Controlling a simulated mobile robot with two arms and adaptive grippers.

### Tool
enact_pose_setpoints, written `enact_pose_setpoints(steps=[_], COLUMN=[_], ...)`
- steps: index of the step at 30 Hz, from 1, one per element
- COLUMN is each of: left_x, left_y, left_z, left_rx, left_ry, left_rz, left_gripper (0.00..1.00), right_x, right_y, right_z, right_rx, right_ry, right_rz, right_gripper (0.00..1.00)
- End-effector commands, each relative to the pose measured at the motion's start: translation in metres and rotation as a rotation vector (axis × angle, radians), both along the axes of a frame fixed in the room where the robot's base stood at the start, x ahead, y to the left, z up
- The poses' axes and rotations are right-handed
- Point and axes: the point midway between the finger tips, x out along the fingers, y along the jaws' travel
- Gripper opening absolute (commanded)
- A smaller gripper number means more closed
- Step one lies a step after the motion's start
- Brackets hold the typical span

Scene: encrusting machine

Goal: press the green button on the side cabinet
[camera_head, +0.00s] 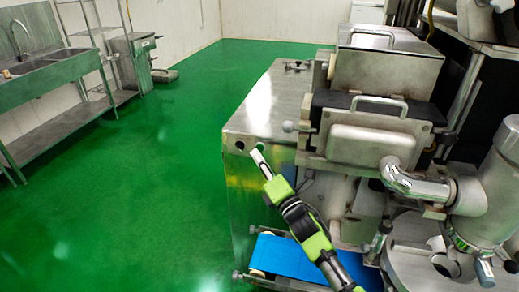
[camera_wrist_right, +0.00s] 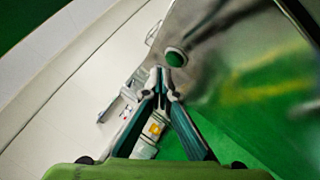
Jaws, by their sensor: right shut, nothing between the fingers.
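The green button (camera_wrist_right: 176,58) is round with a dark rim, on the metal face of the side cabinet (camera_wrist_right: 225,75) in the right wrist view. My right gripper (camera_wrist_right: 164,74) is shut and empty, its fingertips just below the button in that picture. I cannot tell whether they touch it. In the head view the right gripper (camera_head: 257,155) is at the upper edge of the cabinet's (camera_head: 240,195) front face. A small dark round fitting (camera_head: 240,145) shows left of the fingertips; its colour is too dark to tell. My left gripper is in neither view.
The encrusting machine (camera_head: 375,140) with pipes and handles stands right of the arm. A blue conveyor belt (camera_head: 285,257) lies low beside the forearm. A steel sink bench (camera_head: 50,75) is at the far left. The green floor (camera_head: 150,185) left of the cabinet is clear.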

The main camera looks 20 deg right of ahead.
Motion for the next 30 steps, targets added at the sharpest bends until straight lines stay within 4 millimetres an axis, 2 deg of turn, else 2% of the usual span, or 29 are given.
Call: enact_pose_setpoints(steps=[30], left_x=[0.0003], left_y=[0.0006], left_z=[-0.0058], left_rx=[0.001], left_ry=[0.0], left_rz=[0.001], left_gripper=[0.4], right_x=[0.0082], right_y=[-0.0055], right_z=[0.0001], right_rx=[0.0], right_ry=[0.0], right_rz=[0.0], right_gripper=[0.0])
